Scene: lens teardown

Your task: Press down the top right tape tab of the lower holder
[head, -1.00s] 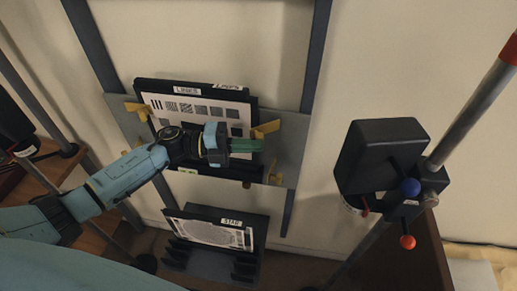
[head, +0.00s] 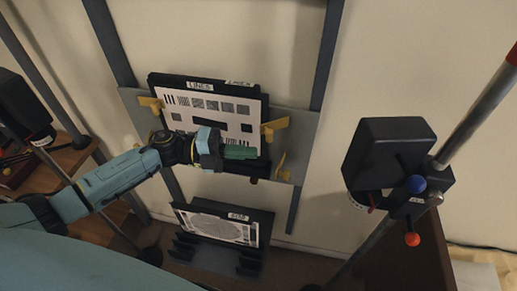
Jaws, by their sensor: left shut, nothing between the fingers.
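A grey board on two dark uprights holds a dark holder with a white chart labelled LINES (head: 222,110). Yellow tape tabs show at its top left (head: 150,103), at its upper right (head: 274,128) and farther down on the right (head: 281,166). The upper right tab sticks out from the board beside the chart's edge. My left gripper (head: 243,152) is shut and empty, in front of the chart's lower right part. Its green fingertips are below and left of the upper right tab, apart from it in the picture. My right gripper is out of view.
Below stands a dark rack (head: 215,256) with a second patterned chart (head: 218,227). At the right a black lamp-like box (head: 388,152) is clamped to a slanted metal pole (head: 470,118) with blue and red knobs. Another dark box (head: 22,108) is at the far left.

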